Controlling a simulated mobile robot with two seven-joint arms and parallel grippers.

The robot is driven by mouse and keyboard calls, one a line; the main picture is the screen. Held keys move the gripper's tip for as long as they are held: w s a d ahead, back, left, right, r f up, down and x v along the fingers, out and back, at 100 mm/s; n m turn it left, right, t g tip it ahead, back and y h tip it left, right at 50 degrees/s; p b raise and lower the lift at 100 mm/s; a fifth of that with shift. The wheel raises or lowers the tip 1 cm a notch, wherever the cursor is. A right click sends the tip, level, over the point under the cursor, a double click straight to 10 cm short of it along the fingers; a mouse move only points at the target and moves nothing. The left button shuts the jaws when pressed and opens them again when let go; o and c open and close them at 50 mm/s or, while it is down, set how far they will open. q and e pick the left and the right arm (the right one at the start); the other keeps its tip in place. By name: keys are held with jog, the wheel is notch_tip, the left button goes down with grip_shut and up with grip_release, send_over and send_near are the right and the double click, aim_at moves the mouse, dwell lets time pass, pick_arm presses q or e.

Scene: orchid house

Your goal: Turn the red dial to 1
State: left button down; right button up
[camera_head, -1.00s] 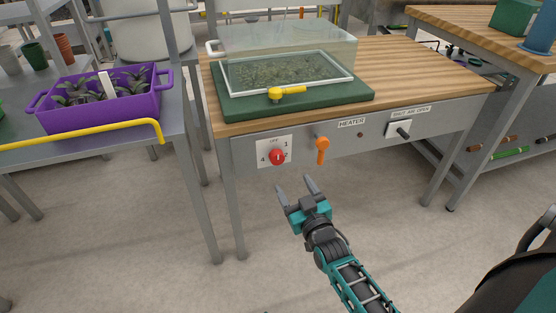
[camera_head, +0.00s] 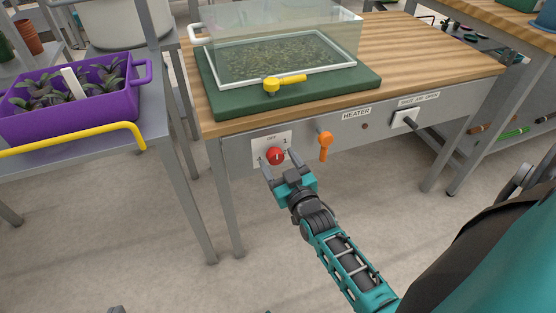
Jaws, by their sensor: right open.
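The red dial (camera_head: 274,156) sits on a white plate (camera_head: 285,138) on the grey front panel of the wooden-topped bench. The plate reads OFF above the dial and 1 at its upper right; other marks are partly hidden by my gripper. A light mark on the dial's face looks roughly upright. My right gripper (camera_head: 279,162) is open, with one finger at the dial's lower left and the other at its right. I cannot tell whether the fingers touch it. My left gripper is not clearly in view.
An orange lever (camera_head: 325,145) hangs just right of the dial, near the HEATER label (camera_head: 356,113). A black-handled switch (camera_head: 405,119) is further right. A clear propagator box with a yellow handle (camera_head: 284,83) stands on top. A purple planter (camera_head: 70,112) is at left.

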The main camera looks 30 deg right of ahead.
jog(key=c, duration=1.1)
pick_arm(q)
jog(key=shift+s+f, duration=0.2)
pick_arm(e)
jog(key=shift+o, duration=0.2)
pick_arm(q)
jog(key=shift+a+r, duration=0.1)
jog(key=shift+r, duration=0.05)
pick_arm(e)
jog(key=shift+m, duration=0.3)
jog(key=m+p, duration=0.2)
jog(key=m, duration=0.1)
jog(key=shift+r+m, duration=0.1)
jog(key=shift+m, duration=0.2)
jog(key=m, duration=0.2)
jog(key=shift+m+p, duration=0.3)
jog(key=m, duration=0.2)
jog(key=shift+m, duration=0.3)
pick_arm(q)
jog(key=shift+a+r, duration=0.35)
jog(key=shift+r, duration=0.25)
pick_arm(e)
jog(key=shift+m+h, duration=0.3)
jog(key=shift+m, duration=1.1)
pick_arm(q)
jog(key=shift+s, duration=0.1)
